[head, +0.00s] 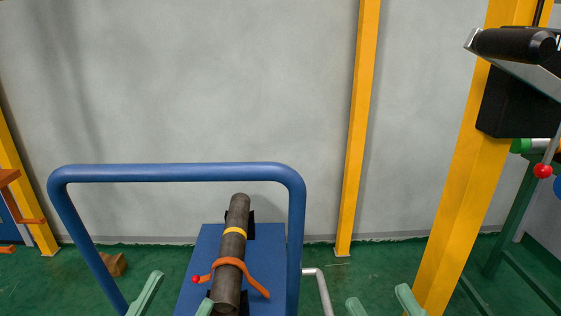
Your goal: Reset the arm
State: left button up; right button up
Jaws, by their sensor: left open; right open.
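My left gripper (175,301) shows only as two pale green fingers at the bottom edge, spread apart with nothing between them. They lie just left of and in front of the dark pipe, near the blue cart's front. My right gripper (381,303) shows as two pale green fingertips at the bottom edge, right of the cart, apart and empty. The rest of both arms is out of view.
A dark pipe (237,215) with a yellow band and orange strap (256,284) lies on a blue cart (272,238). The cart's blue handle (180,172) arches over it. A yellow post (460,190) stands right, by a vise-like fixture (516,42).

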notch_tip(320, 180, up, 4)
jog(key=r+m+t+h+p, duration=0.1)
jog(key=m+t+h+p, duration=0.3)
jog(key=m, duration=0.9)
pick_arm(q)
jog(key=w+a+f+n+g+y+p, duration=0.3)
jog(key=w+n+y+p, duration=0.55)
jog(key=p, duration=0.85)
pick_arm(e)
jog(key=w+d+f+m+g+h, duration=0.2)
jog(key=w+f+m+g+h, duration=0.3)
jog(key=h, duration=0.5)
pick_arm(q)
jog(key=s+a+f+n+g+y+p, duration=0.1)
jog(key=s+f+g+y+p, duration=0.3)
jog(key=s+g+p, duration=0.5)
jog(key=s+a+f+p, duration=0.1)
jog(key=s+p, duration=0.1)
jog(key=p, duration=0.6)
jog(key=shift+a+f+n, duration=0.15)
jog(key=shift+a+n, duration=0.05)
jog(key=shift+n, duration=0.15)
pick_arm(e)
jog(key=s+d+f+m+g+h, duration=0.2)
jog(key=s+f+m+g, duration=0.2)
jog(key=s+g, duration=0.4)
jog(key=shift+s+d+f+g+h, duration=0.4)
jog(key=shift+s+f, duration=0.15)
jog(key=shift+f, duration=0.2)
jog(key=shift+o, duration=0.3)
